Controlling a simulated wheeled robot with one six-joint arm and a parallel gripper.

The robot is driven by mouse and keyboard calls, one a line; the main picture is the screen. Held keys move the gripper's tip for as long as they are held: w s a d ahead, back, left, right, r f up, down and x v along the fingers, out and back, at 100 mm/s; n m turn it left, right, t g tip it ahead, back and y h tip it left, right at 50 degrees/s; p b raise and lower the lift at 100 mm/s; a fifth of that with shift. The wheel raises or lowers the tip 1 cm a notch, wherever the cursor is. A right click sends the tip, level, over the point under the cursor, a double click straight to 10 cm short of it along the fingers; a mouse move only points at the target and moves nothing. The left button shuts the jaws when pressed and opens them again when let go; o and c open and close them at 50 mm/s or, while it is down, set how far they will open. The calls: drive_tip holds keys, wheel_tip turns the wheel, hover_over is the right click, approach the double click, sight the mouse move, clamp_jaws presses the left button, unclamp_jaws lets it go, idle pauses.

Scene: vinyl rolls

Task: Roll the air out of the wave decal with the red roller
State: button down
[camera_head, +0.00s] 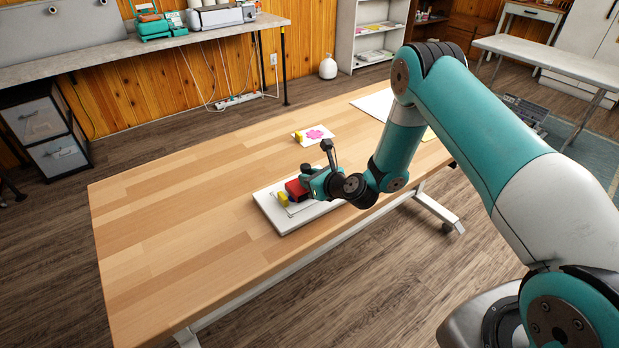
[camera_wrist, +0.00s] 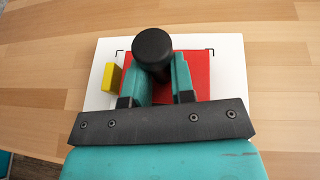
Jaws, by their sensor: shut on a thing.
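My gripper (camera_head: 308,184) is over the white board (camera_head: 270,207) on the wooden table, pointing down-left in the head view. In the wrist view its two teal fingers (camera_wrist: 158,85) are shut on the red roller (camera_wrist: 200,70), whose black round handle end (camera_wrist: 153,46) stands up between them. The roller's red body also shows in the head view (camera_head: 294,187), low over the board. Whether it touches the board is unclear. The white board (camera_wrist: 228,75) has black corner marks. No wave decal can be made out; the roller and gripper cover the board's middle.
A yellow block (camera_wrist: 112,78) is at the board's left side, beside the roller. A second white card with a pink flower decal (camera_head: 315,133) and a yellow block (camera_head: 299,136) lies farther back. The table's left part (camera_head: 160,220) is clear.

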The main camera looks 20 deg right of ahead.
drive_tip(key=shift+s+d+b, duration=0.2)
drive_tip(key=shift+s+d, duration=0.05)
drive_tip(key=shift+s, duration=0.6)
drive_tip(key=shift+s+d+b, duration=0.2)
drive_tip(key=shift+s, duration=0.65)
drive_tip(key=shift+w, duration=0.1)
drive_tip(key=shift+w+a+r+p, duration=0.1)
drive_tip(key=shift+w+a+p, duration=0.05)
drive_tip(key=shift+w+p, duration=0.3)
drive_tip(key=shift+w+a+p, duration=0.15)
drive_tip(key=shift+w+p, duration=0.05)
drive_tip(key=shift+w, duration=0.35)
drive_tip(key=shift+w+a, duration=0.2)
drive_tip(key=shift+w, duration=0.55)
drive_tip(key=shift+w+a, duration=0.25)
drive_tip(key=shift+w, duration=0.5)
drive_tip(key=shift+w+a, duration=0.2)
drive_tip(key=shift+w, duration=0.55)
drive_tip(key=shift+s, duration=0.15)
drive_tip(key=shift+s+d, duration=0.3)
drive_tip(key=shift+s, duration=0.75)
drive_tip(key=shift+s+d, duration=0.35)
drive_tip(key=shift+s, duration=0.75)
drive_tip(key=shift+s+d, duration=0.3)
drive_tip(key=shift+s, duration=0.75)
